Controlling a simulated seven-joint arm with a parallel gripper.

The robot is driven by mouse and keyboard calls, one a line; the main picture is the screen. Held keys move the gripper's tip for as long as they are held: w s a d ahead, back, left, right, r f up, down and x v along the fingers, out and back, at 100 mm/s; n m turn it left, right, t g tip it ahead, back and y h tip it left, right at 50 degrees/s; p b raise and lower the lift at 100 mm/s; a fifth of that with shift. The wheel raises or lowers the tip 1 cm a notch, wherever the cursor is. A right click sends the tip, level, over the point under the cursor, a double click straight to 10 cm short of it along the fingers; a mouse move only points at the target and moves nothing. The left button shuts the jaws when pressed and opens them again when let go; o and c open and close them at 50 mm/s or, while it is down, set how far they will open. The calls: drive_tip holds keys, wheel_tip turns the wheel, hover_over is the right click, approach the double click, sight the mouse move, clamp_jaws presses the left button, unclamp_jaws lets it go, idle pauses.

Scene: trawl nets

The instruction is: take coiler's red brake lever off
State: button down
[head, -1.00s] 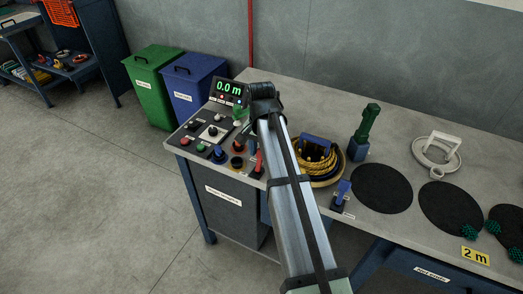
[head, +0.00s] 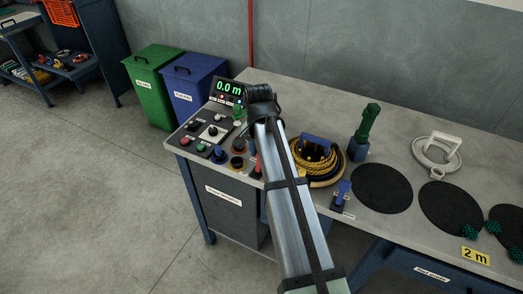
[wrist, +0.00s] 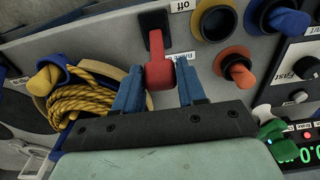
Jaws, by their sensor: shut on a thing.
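The coiler's red brake lever (wrist: 160,72) stands in a dark slot in the grey panel, next to a brake label. An "off" label (wrist: 179,6) is by the slot's far end in the wrist view. My gripper (wrist: 158,82) has its blue fingers on either side of the lever and is shut on it; the exact contact is hard to see. In the head view the red lever (head: 257,169) shows beside my arm, and my fingers are hidden there. The coiler's display (head: 229,88) reads 0.0 m.
Orange and blue knobs (wrist: 236,68) sit close to the lever on the panel. A yellow rope coil (wrist: 80,100) lies on the other side. A blue-handled tool (head: 342,194), black mats (head: 382,188) and a white ring (head: 437,154) are farther right on the bench.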

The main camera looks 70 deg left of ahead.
sight(258, 164)
drive_tip(key=shift+s+d+r+t+y, duration=0.15)
drive_tip(key=shift+s+d+t+y, duration=0.45)
drive_tip(key=shift+d+t+y, duration=0.2)
drive_tip(key=shift+s+d+t+y, duration=0.55)
drive_tip(key=shift+s+t+y, duration=0.1)
drive_tip(key=shift+t+y, duration=0.25)
drive_tip(key=shift+s+d+f+t+y, duration=0.15)
drive_tip(key=shift+s+d+t+y, duration=0.2)
drive_tip(key=shift+t+y, duration=0.3)
drive_tip(key=shift+s+d+f+t+y, duration=0.2)
drive_tip(key=shift+s+d+t+y, duration=0.15)
drive_tip(key=shift+t+y, duration=0.35)
drive_tip(key=shift+s+d+f+t+y, duration=0.15)
drive_tip(key=shift+s+d+t+y, duration=0.2)
drive_tip(key=shift+t+y, duration=0.3)
drive_tip(key=shift+s+a, duration=0.1)
drive_tip(key=c, duration=0.7)
unclamp_jaws()
